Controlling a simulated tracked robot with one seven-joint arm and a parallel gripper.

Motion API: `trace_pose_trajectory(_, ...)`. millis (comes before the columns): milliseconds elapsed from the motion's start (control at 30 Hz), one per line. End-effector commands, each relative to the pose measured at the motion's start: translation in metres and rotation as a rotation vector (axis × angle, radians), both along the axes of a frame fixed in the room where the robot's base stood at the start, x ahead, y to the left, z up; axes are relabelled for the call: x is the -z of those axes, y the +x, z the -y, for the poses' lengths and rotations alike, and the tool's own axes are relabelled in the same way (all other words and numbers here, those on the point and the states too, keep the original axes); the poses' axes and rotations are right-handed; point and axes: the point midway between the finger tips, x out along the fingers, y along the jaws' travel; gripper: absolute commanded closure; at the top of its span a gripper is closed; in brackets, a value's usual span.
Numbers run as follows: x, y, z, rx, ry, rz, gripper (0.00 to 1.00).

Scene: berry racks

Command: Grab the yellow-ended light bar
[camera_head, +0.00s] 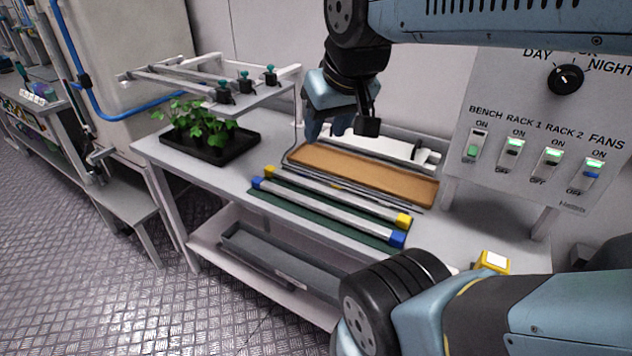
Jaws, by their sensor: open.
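The yellow-ended light bar (335,195) is a pale bar with yellow end caps, lying on the bench. A blue-ended light bar (325,211) lies parallel to it on its near side. Both lie on or along a dark green mat (290,212). My gripper (340,128) hangs above the back of the bench, beyond the yellow-ended bar and apart from it. It is open, and I see nothing between its fingers, though they are small and dark here.
A brown board (365,172) lies behind the bars. A black tray of green plants (210,150) stands at left under a raised frame (225,92). A switch panel (540,120) rises at right. A yellow box (492,262) sits near the right end. A grey trough (280,262) rests on the lower shelf.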

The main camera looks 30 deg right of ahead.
Motion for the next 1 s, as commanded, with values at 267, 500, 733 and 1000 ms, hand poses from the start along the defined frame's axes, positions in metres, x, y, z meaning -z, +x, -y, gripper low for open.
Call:
trace_pose_trajectory(267,0.0,0.001,0.0,-0.001,-0.002,-0.002,0.49)
trace_pose_trajectory(500,0.005,0.023,0.002,-0.038,-0.045,-0.075,0.43)
trace_pose_trajectory(733,0.02,0.066,0.016,-0.127,-0.12,-0.213,0.43)
trace_pose_trajectory(1000,0.05,0.116,0.036,-0.246,-0.183,-0.38,0.43)
